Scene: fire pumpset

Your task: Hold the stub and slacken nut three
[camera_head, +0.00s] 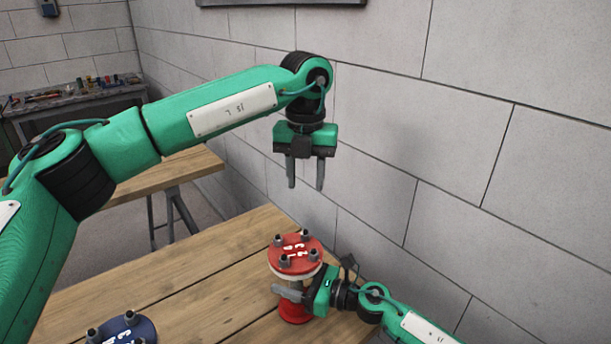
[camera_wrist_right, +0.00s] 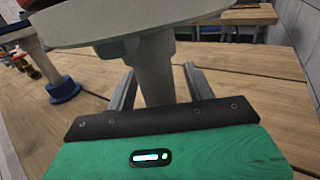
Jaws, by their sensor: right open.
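The stub with a red top flange (camera_head: 296,252) stands upright on the wooden table. Several dark nuts on studs ring its top, with white numerals beside them; I cannot tell for sure which nut is number three. Its red foot (camera_head: 293,311) shows below. My right gripper (camera_head: 283,292) is at the stub's neck, under the flange. In the right wrist view the grey neck (camera_wrist_right: 152,75) stands between the open fingers, with gaps visible beside it, under the pale flange underside (camera_wrist_right: 150,18). My left gripper (camera_head: 306,187) is open and empty, pointing down, well above the stub.
A blue flange (camera_head: 128,330) with nuts stands at the table's near left; a blue foot (camera_wrist_right: 63,89) shows in the right wrist view. A block wall (camera_head: 460,130) rises behind the table (camera_head: 210,285). A bench with tools (camera_head: 75,98) is at the far left.

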